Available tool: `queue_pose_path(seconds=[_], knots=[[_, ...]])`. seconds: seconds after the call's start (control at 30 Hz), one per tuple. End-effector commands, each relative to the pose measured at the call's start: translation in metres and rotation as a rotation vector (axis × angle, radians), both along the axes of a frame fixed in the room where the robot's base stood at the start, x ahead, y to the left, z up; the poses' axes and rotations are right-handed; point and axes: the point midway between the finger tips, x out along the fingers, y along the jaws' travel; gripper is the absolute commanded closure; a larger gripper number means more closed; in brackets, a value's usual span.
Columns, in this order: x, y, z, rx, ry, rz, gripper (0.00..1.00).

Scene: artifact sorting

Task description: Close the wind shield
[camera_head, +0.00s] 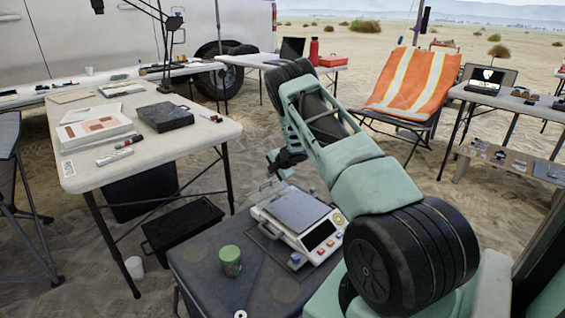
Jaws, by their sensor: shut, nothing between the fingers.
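A white scale (318,238) with a flat grey top (290,211), a dark display and several buttons stands on a dark grey case top. Thin, pale, frame-like parts (264,190) show at the scale's back left edge; they may belong to the wind shield, but its panels and position are hard to make out. My gripper (274,164) is small and dark in the view, just above and behind the scale's back edge. Its fingers look closed, with nothing seen between them. I cannot tell whether it touches the shield. My arm hides the area to the right.
A green can (230,261) stands on the dark case top (205,285), left of the scale. A white table (75,180) with papers and a dark box (165,117) is at the left. An orange-covered chair (412,82) stands behind my arm.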

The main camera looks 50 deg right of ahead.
Motion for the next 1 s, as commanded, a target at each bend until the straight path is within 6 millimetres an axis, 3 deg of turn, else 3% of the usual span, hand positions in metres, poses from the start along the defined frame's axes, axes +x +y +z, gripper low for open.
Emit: queue_pose_path(seconds=[0.03,0.3,0.6,0.73,0.83,1.0], knots=[[-0.008,0.001,0.013,0.000,-0.001,-0.001,1.00],[-0.050,0.004,0.060,0.000,-0.002,-0.002,1.00],[-0.079,0.007,0.093,0.001,-0.001,-0.001,1.00],[-0.079,0.003,0.095,-0.003,-0.006,-0.026,1.00],[-0.069,-0.014,0.094,-0.011,-0.034,-0.140,1.00],[-0.049,-0.060,0.091,0.052,-0.083,-0.558,1.00]])
